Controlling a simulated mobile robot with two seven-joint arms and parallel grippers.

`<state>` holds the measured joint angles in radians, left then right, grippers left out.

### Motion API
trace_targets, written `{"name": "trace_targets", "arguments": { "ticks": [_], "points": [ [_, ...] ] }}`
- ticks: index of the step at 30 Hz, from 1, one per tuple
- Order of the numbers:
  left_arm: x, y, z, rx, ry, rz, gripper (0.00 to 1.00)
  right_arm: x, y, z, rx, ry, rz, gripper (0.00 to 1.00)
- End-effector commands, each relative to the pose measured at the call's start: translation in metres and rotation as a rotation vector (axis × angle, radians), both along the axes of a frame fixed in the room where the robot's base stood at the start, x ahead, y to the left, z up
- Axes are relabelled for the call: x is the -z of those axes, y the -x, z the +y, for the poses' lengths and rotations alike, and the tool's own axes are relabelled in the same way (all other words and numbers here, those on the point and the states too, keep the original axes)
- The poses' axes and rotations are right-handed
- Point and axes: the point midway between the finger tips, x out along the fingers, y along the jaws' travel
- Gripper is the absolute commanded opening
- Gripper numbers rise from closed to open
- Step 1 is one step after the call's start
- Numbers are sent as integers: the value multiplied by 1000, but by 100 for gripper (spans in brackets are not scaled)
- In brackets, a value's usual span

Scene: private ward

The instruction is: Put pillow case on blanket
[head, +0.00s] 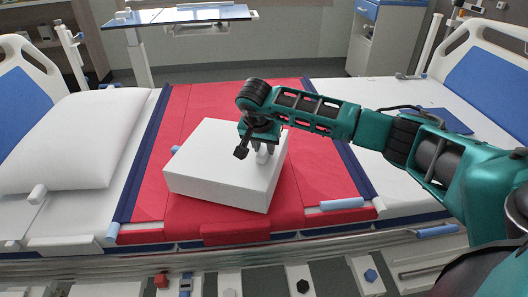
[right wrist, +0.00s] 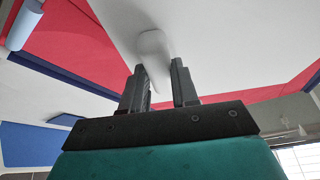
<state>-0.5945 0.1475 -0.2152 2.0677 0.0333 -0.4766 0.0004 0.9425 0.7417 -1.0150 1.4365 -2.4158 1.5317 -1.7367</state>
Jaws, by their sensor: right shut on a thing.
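The pillow case looks like a flat white box (head: 215,165) with a small white knob (head: 262,157) on its top. It is over the red blanket (head: 320,165) with dark blue side edges, spread across the middle of the bed. I cannot tell if the box rests on the blanket or hangs just above it. My right gripper (head: 257,147) points down at the box's top, shut on the knob. In the right wrist view the knob (right wrist: 152,43) is at the fingertips of my right gripper (right wrist: 160,72). My left gripper is not in view.
A white pillow (head: 75,140) lies at the left end of the bed. A metal side rail (head: 180,262) runs along the near edge. An overbed table (head: 180,15) stands behind the bed, and a cabinet (head: 385,45) stands at the back right.

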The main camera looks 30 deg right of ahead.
Motion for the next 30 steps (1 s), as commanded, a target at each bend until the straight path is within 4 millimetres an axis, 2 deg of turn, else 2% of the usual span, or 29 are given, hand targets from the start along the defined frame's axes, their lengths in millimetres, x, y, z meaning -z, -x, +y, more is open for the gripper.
{"name": "trace_targets", "arguments": {
  "ticks": [1,3,9,10,18,26,30],
  "points": [
    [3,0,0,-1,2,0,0,10,0,1,0,-2,-1,0],
    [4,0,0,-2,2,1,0,17,0,0,1,-2,-2,0],
    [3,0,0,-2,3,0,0,17,-1,0,0,-1,-4,0],
    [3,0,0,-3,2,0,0,19,0,0,0,1,1,30],
    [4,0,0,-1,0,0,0,18,0,0,0,0,0,55],
    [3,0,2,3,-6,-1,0,16,0,0,0,1,-1,55],
    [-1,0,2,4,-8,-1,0,1,4,5,-2,1,-2,55]
  ]
}}
